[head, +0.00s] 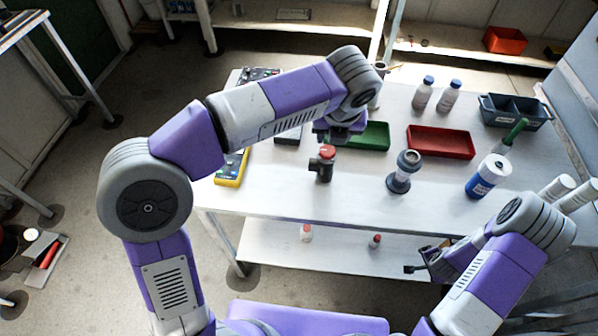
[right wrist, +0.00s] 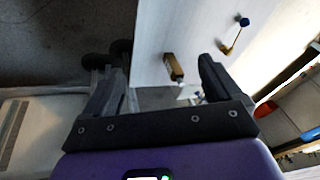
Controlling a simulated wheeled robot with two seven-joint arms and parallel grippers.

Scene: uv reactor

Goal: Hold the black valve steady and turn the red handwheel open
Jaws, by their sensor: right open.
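The black valve (head: 323,170) stands upright on the white table, with the red handwheel (head: 327,152) on its top. My left gripper (head: 340,132) hangs just behind and above the valve, apart from it in the picture; its fingers are too small and dark to read. My right gripper (head: 420,262) is low at the front right, beyond the table's front edge and away from the valve. In the right wrist view my right gripper (right wrist: 160,85) is open, with nothing between its fingers. I cannot make out the valve there.
A green tray (head: 372,136), a red tray (head: 440,142), a grey-blue fitting (head: 404,172) and a blue-labelled canister (head: 487,177) stand on the table (head: 270,195). A yellow meter (head: 232,168) lies at left. The lower shelf (head: 330,245) holds small bottles. The table front around the valve is clear.

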